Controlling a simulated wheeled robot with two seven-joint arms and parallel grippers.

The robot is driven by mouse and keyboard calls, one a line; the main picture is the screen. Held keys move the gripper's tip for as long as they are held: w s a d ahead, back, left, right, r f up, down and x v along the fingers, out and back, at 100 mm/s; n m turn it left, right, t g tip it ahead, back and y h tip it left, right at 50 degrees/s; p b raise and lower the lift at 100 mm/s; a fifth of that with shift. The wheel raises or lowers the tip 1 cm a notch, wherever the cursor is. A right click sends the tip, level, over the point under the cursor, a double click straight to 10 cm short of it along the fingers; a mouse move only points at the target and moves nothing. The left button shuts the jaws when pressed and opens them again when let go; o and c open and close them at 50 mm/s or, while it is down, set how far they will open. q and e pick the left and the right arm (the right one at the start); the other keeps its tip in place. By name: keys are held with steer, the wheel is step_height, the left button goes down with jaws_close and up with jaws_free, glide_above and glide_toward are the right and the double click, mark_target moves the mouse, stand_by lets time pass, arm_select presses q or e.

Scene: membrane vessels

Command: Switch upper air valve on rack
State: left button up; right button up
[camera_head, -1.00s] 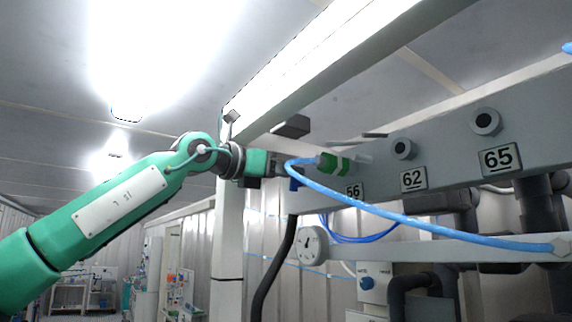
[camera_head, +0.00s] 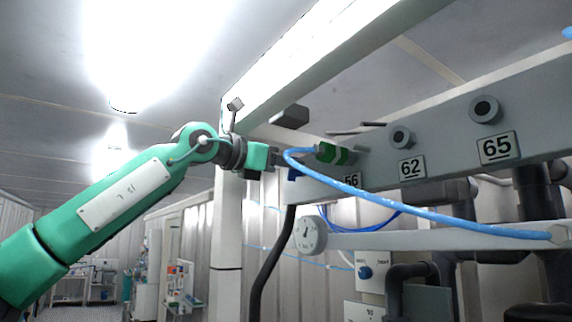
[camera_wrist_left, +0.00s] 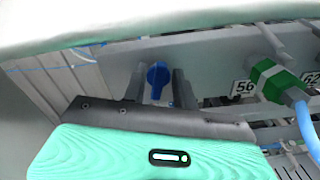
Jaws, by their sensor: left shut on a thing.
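A blue valve handle (camera_wrist_left: 157,78) sits on the front of the upper grey rack beam (camera_wrist_left: 215,62), left of the label 56 (camera_wrist_left: 243,88). Only a small blue part of it (camera_head: 292,174) shows in the head view, near the beam's left end. My left gripper (camera_wrist_left: 158,88) has one finger on each side of the handle and is shut on it. In the head view the gripper (camera_head: 277,159) is at the beam's left end, its tips partly hidden by the blue hose. My right gripper is not in view.
A green connector (camera_head: 331,154) with a blue hose (camera_head: 400,217) stands out close to the gripper, and the hose runs down right to the lower rail. A round gauge (camera_head: 311,235) is on that rail. A black hose (camera_head: 272,268) hangs below the gripper.

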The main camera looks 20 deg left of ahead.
arm_select(q)
steer(key=m, duration=0.3)
steer(key=m+p, duration=0.1)
steer(key=m, duration=0.5)
steer(key=shift+s+d+f+m, duration=0.25)
steer(key=shift+m, duration=0.15)
steer(key=shift+f+m+p, duration=0.2)
steer(key=shift+m+p, duration=0.3)
steer(key=shift+m, duration=0.6)
steer(key=shift+f+m+p, duration=0.15)
steer(key=shift+m+p, duration=0.3)
steer(key=shift+m, duration=0.65)
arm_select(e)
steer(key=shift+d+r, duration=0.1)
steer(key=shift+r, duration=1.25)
arm_select(q)
steer(key=shift+d, duration=0.1)
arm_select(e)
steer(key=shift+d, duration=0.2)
arm_select(q)
steer(key=o, duration=0.6)
steer(key=shift+s, duration=0.1)
